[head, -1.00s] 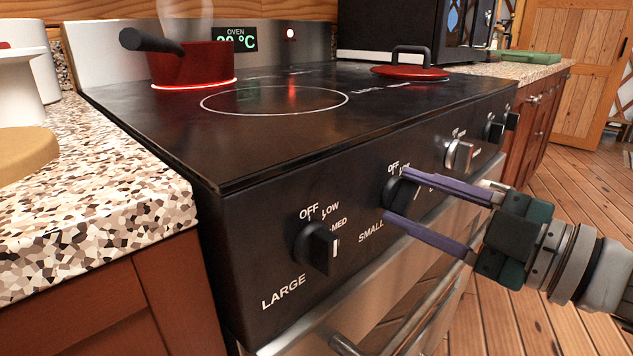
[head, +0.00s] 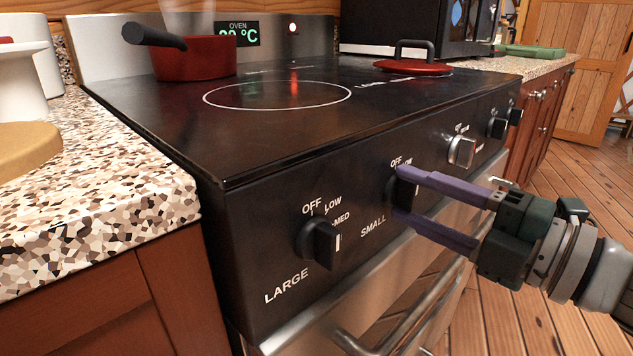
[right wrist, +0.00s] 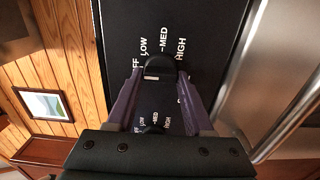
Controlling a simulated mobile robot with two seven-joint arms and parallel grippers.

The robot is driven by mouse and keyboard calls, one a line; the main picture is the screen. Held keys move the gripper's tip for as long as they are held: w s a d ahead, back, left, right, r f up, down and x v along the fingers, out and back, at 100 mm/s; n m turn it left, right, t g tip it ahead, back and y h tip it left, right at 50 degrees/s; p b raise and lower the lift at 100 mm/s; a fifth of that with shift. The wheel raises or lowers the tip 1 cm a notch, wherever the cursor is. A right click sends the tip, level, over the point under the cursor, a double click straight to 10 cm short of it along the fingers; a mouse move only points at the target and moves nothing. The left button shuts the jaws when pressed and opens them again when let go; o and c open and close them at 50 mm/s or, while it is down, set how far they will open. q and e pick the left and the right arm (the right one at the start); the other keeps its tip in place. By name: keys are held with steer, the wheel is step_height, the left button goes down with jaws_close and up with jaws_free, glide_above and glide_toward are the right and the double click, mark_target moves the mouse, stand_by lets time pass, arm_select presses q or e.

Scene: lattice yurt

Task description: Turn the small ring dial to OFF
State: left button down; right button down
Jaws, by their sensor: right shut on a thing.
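The small ring dial (head: 393,191) is a black knob on the stove's front panel, above the word SMALL. My right gripper (head: 403,193) is shut on it, with one purple finger above and one below in the head view. The fingers hide much of the knob and part of its scale. In the right wrist view the dial (right wrist: 160,66) sits between the fingertips, beside the OFF, LOW, MED and HIGH marks. Its exact pointing is hard to read. The ring under the red pot (head: 195,60) shows no red glow. My left gripper is not in view.
The large dial (head: 320,238) is left of the small one, and a silver knob (head: 461,151) is to its right. The steel oven handle (head: 400,318) runs below. A red lid (head: 413,66) lies on the black cooktop (head: 160,108).

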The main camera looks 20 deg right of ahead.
stand_by(0.4)
steer(key=shift+c, duration=1.6)
jaws_free()
steer(key=shift+s, duration=0.1)
steer(key=v, duration=0.9)
steer(key=shift+s+d+p, duration=0.15)
steer(key=shift+s+p, duration=0.2)
steer(key=shift+p, duration=0.1)
